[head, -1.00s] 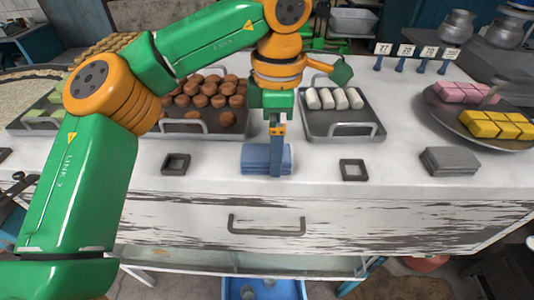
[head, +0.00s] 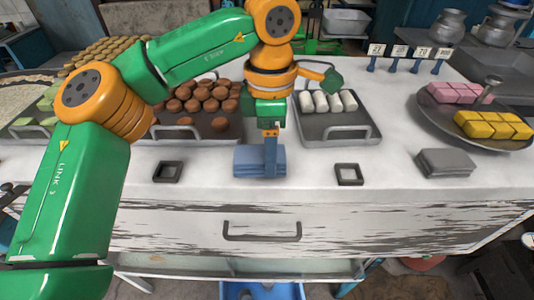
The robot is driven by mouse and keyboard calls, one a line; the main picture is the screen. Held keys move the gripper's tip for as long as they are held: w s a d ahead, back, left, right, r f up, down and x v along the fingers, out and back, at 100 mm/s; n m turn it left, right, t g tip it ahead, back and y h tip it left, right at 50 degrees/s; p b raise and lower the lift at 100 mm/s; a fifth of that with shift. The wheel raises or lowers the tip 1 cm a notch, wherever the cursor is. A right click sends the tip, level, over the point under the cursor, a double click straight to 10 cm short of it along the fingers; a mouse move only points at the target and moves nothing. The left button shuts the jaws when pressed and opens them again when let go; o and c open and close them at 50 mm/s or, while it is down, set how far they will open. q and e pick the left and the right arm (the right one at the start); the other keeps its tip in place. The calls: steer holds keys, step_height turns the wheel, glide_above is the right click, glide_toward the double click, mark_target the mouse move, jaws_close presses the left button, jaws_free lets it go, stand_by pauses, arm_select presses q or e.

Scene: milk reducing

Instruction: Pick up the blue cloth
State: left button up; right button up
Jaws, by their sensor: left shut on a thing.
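The blue cloth (head: 247,161) is a folded stack near the front edge of the white counter, in the middle of the head view. My left gripper (head: 270,158) points straight down at the right part of the cloth and is shut on it. The gripper hides part of the cloth. I cannot tell whether the cloth is clear of the counter. My right gripper is not in view.
Trays of brown sweets (head: 205,100) and white rolls (head: 328,102) stand behind the cloth. Two small dark square frames (head: 168,172) (head: 349,174) lie on either side. A folded grey cloth (head: 446,163) and a round plate of pink and yellow blocks (head: 440,108) are at the right.

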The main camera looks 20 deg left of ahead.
arm_select(q)
steer(key=r, duration=0.2)
steer(key=d+r, duration=0.1)
steer(key=shift+s+r, duration=0.15)
steer(key=shift+r, duration=0.2)
steer(key=s+d+r+p, duration=0.3)
steer(key=d+r+p, duration=0.3)
steer(key=d, duration=0.6)
step_height(320, 180, up, 2)
steer(key=shift+d+r, duration=0.2)
steer(key=shift+d, duration=0.15)
